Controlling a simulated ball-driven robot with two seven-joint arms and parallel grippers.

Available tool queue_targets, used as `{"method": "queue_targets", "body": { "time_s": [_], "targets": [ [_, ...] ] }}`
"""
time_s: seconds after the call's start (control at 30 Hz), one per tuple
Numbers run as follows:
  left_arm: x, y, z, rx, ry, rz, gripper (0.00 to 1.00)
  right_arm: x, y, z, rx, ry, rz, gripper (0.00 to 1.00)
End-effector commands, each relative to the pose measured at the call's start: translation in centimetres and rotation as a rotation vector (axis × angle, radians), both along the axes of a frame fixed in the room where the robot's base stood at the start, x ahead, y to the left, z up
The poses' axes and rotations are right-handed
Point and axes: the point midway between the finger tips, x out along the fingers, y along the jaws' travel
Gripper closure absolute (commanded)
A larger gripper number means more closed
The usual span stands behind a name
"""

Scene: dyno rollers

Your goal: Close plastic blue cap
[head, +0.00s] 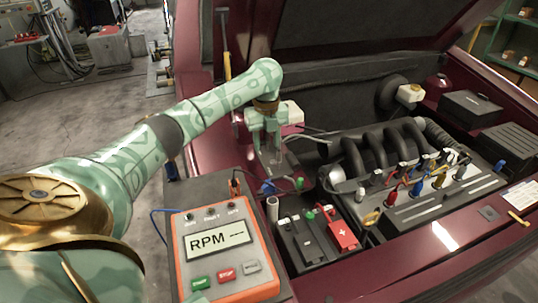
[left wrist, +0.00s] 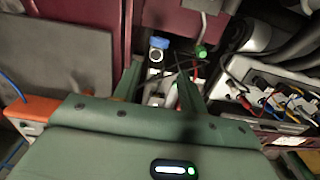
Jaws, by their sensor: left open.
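A small blue cap (head: 267,187) shows below my left gripper in the head view, above a pale upright cylinder (head: 272,208) beside the battery. In the left wrist view the blue cap (left wrist: 159,43) sits at the far side of a round opening (left wrist: 156,56) and seems tilted up from it. My left gripper (head: 270,160) points down over this spot. Its fingers (left wrist: 160,88) are apart with nothing held between them, and the cap lies beyond their tips. My right gripper does not show.
An orange RPM meter (head: 225,250) stands left of the battery (head: 318,240), which has a red cover (head: 342,235). Cables and a green clip (head: 299,184) lie close to the gripper. The engine (head: 385,150) with several coloured connectors is to the right.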

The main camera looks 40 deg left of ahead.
Motion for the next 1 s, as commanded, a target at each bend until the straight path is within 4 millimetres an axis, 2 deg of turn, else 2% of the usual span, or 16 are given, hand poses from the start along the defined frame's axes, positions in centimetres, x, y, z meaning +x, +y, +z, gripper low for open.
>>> {"method": "queue_targets", "body": {
  "time_s": [0.03, 0.2, 0.3, 0.5, 0.7, 0.97, 1.0],
  "targets": [
    [0.0, -0.1, -1.9, -0.001, 0.006, 0.001, 0.58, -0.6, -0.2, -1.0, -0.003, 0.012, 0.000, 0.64],
    [0.0, -0.1, -6.6, 0.001, 0.008, 0.002, 0.58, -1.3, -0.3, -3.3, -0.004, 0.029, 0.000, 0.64],
    [0.0, -0.1, -9.2, 0.001, 0.008, 0.001, 0.58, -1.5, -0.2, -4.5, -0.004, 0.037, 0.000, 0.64],
    [0.0, -0.1, -12.7, 0.000, 0.004, 0.001, 0.58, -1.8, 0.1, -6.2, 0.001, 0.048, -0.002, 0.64],
    [0.0, -0.1, -14.0, 0.001, 0.000, 0.002, 0.58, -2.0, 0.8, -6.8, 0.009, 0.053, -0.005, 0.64],
    [0.0, -0.1, -14.0, 0.001, -0.002, 0.002, 0.58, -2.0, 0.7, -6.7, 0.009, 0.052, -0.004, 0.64],
    [0.0, -0.1, -14.0, 0.000, -0.001, 0.002, 0.61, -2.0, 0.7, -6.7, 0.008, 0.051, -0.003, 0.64]
  ]
}}
